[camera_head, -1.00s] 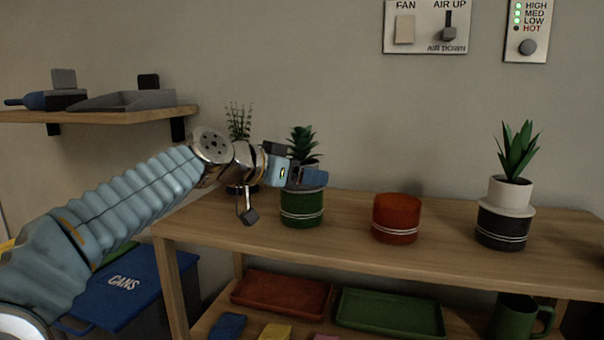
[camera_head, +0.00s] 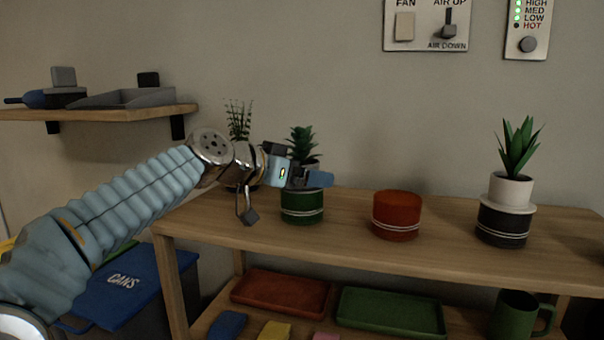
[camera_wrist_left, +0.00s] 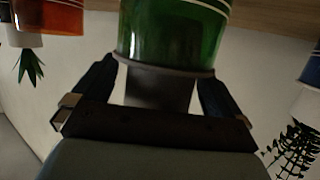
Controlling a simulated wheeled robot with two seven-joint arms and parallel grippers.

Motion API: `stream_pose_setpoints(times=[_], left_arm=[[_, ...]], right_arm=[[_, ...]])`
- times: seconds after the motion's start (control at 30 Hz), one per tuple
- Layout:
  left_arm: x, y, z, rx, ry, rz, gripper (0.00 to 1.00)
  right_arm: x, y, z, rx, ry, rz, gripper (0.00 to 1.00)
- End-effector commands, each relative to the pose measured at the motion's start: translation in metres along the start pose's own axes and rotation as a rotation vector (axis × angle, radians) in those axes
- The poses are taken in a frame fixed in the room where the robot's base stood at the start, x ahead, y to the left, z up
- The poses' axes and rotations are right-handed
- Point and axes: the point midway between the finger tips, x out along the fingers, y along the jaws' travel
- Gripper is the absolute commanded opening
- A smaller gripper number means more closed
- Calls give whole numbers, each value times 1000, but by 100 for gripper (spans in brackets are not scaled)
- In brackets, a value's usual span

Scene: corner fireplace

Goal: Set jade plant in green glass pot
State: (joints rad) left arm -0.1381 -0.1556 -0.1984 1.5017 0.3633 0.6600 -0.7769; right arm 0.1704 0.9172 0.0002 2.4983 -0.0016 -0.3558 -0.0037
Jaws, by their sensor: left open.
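The plant with dark green rosette leaves (camera_head: 303,140), which I take as the jade plant, stands upright over the green glass pot (camera_head: 302,212) on the tabletop. In the left wrist view, which is upside down, a grey pot (camera_wrist_left: 160,92) meets the rim of the green glass pot (camera_wrist_left: 170,30). It appears seated in that rim. My left gripper (camera_head: 308,179) is at the grey pot, just above the green glass, with its jaws open. Its fingers (camera_wrist_left: 160,90) stand on both sides of the grey pot, with gaps visible. The leaves are hidden in the wrist view. My right gripper is not in view.
An empty-looking red pot (camera_head: 396,216) stands to the right. Beyond it, a spiky plant (camera_head: 518,147) in a white pot sits on a black pot (camera_head: 502,228). A sprigged plant (camera_head: 239,120) is partly behind my arm. Trays and a mug (camera_head: 515,316) are on the lower shelf.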

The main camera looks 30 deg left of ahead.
Motion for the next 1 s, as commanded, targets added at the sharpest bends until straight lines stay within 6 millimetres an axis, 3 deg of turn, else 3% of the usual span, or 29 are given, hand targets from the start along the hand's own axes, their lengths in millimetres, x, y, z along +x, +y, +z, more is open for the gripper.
stream_pose_setpoints(times=[0.17,0.63,0.8,1.0], left_arm=[[-12,0,-1,0,2,-1,100],[-118,-1,-1,1,3,-3,100],[-135,0,0,0,2,-1,100],[-138,0,0,0,0,0,100]], right_arm=[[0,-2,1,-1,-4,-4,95],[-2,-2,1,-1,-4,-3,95],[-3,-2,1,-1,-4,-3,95],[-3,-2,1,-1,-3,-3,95]])
